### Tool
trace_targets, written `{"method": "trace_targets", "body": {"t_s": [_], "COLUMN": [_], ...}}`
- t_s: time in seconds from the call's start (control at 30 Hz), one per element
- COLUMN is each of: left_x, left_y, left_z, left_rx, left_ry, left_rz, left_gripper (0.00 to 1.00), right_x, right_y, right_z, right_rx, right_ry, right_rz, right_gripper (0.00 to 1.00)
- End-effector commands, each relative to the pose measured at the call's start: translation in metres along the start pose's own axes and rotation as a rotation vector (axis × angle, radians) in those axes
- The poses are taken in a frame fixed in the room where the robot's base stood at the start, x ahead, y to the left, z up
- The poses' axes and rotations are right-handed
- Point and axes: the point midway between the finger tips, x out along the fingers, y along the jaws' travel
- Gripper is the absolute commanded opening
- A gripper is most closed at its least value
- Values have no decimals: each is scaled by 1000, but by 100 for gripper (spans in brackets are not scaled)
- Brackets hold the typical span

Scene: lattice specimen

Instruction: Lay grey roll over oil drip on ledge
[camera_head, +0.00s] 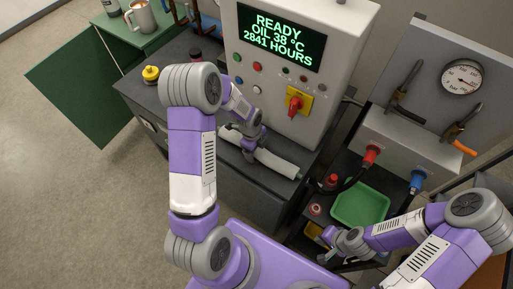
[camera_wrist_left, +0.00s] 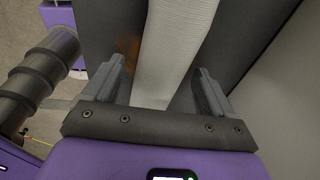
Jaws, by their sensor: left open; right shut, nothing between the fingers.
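The light grey roll (camera_head: 278,164) lies lengthwise on the dark ledge (camera_head: 236,165) at the foot of the control cabinet. My left gripper (camera_head: 249,151) is over the roll. In the left wrist view, the roll (camera_wrist_left: 176,45) runs between the open fingers of my left gripper (camera_wrist_left: 160,72), with gaps on both sides. A brown oil stain (camera_wrist_left: 129,46) shows on the ledge along the roll's left side, partly hidden by a finger; whether it runs under the roll cannot be told. My right gripper (camera_head: 345,243) is shut and empty near the green tray.
The grey cabinet (camera_head: 288,75) with a lit screen and red switch rises behind the ledge. A yellow-capped container (camera_head: 151,74) stands on the dark bench at left. The green tray (camera_head: 360,206) lies on a dark cart at right, with a red bottle (camera_head: 331,182) beside it.

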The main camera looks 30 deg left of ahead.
Motion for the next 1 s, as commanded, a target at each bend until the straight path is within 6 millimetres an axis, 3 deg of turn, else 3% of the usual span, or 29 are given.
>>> {"method": "trace_targets", "body": {"t_s": [0.17,0.53,1.0], "left_x": [-14,-70,-76], "left_y": [-1,0,0], "left_z": [0,0,0], "left_rx": [-1,-1,0], "left_ry": [0,-1,0], "left_rz": [-3,-3,0], "left_gripper": [85,85,85], "right_x": [-1,-4,-4], "right_y": [0,-1,-2], "right_z": [0,0,0], "right_rx": [0,0,0], "right_ry": [0,0,0], "right_rz": [0,0,0], "right_gripper": [0,0,0]}}
